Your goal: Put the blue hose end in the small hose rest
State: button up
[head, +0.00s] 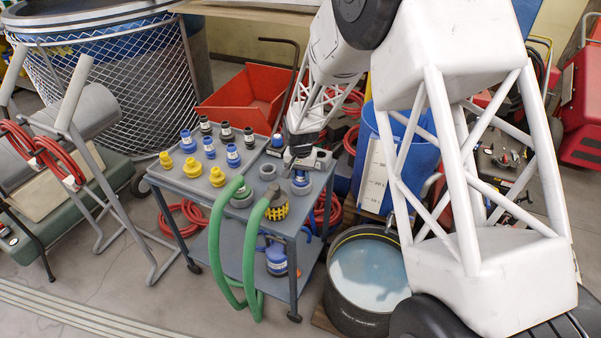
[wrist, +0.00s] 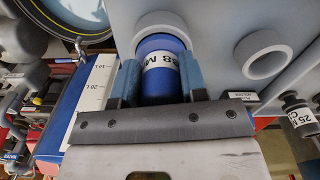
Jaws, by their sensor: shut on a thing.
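My gripper (head: 300,163) is over the right end of the grey cart top. It is shut on a blue hose end (wrist: 158,72) with a white label, which also shows below the jaws in the head view (head: 301,183). In the wrist view the far end of the hose end overlaps a grey ring-shaped rest (wrist: 160,20). I cannot tell whether it is inside the ring or just above it. A second grey ring rest (wrist: 265,53) is empty; it also shows in the head view (head: 268,172). I cannot tell which ring is smaller.
The cart (head: 170,182) carries yellow fittings (head: 193,168), other blue ones (head: 209,149) and black ones (head: 227,131). A green hose (head: 249,265) hangs over its front. A water-filled black tub (head: 368,275) and a blue container (head: 375,165) stand to the right.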

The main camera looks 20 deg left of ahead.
jog(key=o, duration=1.3)
jog(key=shift+f, duration=0.1)
jog(key=shift+c, duration=0.2)
jog(key=shift+r, duration=3.95)
